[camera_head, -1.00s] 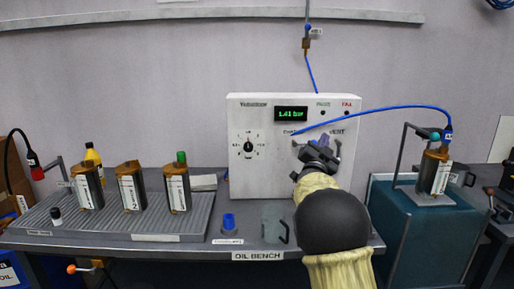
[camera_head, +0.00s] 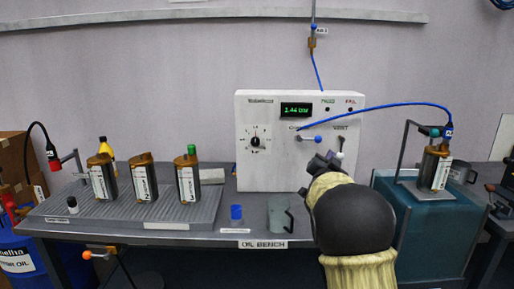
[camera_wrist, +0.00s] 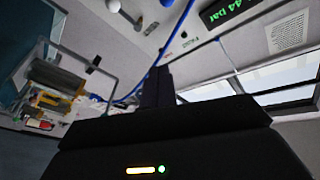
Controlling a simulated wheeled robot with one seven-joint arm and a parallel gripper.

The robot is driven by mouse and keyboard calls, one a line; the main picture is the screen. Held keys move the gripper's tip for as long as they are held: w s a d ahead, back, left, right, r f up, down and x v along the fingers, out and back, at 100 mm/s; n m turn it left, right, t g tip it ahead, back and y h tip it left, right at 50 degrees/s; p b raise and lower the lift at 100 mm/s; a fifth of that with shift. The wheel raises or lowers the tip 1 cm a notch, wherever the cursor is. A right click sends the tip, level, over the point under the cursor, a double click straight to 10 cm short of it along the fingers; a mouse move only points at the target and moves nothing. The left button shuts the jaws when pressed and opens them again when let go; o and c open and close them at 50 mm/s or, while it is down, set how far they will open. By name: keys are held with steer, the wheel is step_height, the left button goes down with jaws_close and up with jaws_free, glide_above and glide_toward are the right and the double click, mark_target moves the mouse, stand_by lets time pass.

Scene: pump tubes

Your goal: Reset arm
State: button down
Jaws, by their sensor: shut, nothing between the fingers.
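My gripper (camera_head: 328,160) is in front of the lower right of the white test box (camera_head: 266,169); my own arm partly hides it. In the wrist view its dark fingers (camera_wrist: 158,86) are together with nothing between them. The gripper looks apart from the levers. A blue hose (camera_head: 385,105) runs from the box to a pump tube (camera_head: 434,168) in a stand on the teal block at right.
Several brown-topped canisters, one with a green cap (camera_head: 191,150), stand on the ribbed tray (camera_head: 120,208) at left. A blue cap (camera_head: 236,212) and a clear mug (camera_head: 281,216) stand at the bench front. A metal cup (camera_head: 461,171) is at right.

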steer(key=s+a+f+n+g+y, duration=0.2)
steer(key=s+f+n+g+y, duration=0.15)
steer(key=s+f, duration=0.4)
steer(key=s+a+f+n+g+y, duration=0.2)
steer(key=s+f+g, duration=0.2)
steer(key=s+f, duration=0.3)
steer(key=s+a+f+n+g+y, duration=0.1)
steer(key=s+f+n+g, duration=0.2)
steer(key=s, duration=0.6)
steer(key=s+a+f+g, duration=0.1)
steer(key=s+f+g, duration=0.3)
steer(key=s, duration=0.5)
steer(key=s+a+f+n+g+y, duration=0.1)
steer(key=s+f+n+g, duration=0.1)
steer(key=s+f, duration=0.45)
steer(key=w+p+v, duration=0.2)
steer(key=p+v, duration=1.2)
steer(key=v, duration=0.1)
steer(key=w+r+p+v, duration=0.1)
steer(key=w+p+v, duration=0.2)
steer(key=p+v, duration=1.2)
steer(key=shift+a+r+p, duration=0.3)
steer(key=shift+a+r, duration=0.1)
steer(key=shift+r, duration=0.25)
steer(key=shift+s, duration=0.1)
